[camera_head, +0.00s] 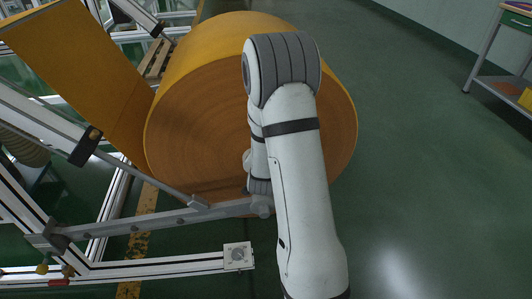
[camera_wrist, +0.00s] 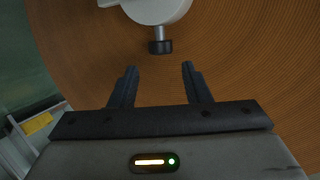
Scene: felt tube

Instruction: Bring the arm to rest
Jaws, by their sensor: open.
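My white arm reaches down the middle of the head view, in front of a large orange felt roll (camera_head: 195,125). The arm hides part of the roll's round end face, and my gripper is hidden in that view. In the wrist view my gripper (camera_wrist: 158,85) shows two dark fingers held apart with nothing between them. The wound end face of the felt roll (camera_wrist: 240,60) fills most of the background there. A pale round part with a dark knob (camera_wrist: 160,47) is ahead of the fingertips, apart from them.
A metal frame (camera_head: 150,268) with a grey bar (camera_head: 150,222) stands at the left and below the roll. A felt sheet (camera_head: 80,75) slopes up at upper left. A table (camera_head: 510,75) stands at upper right. The green floor (camera_head: 430,190) at right is clear.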

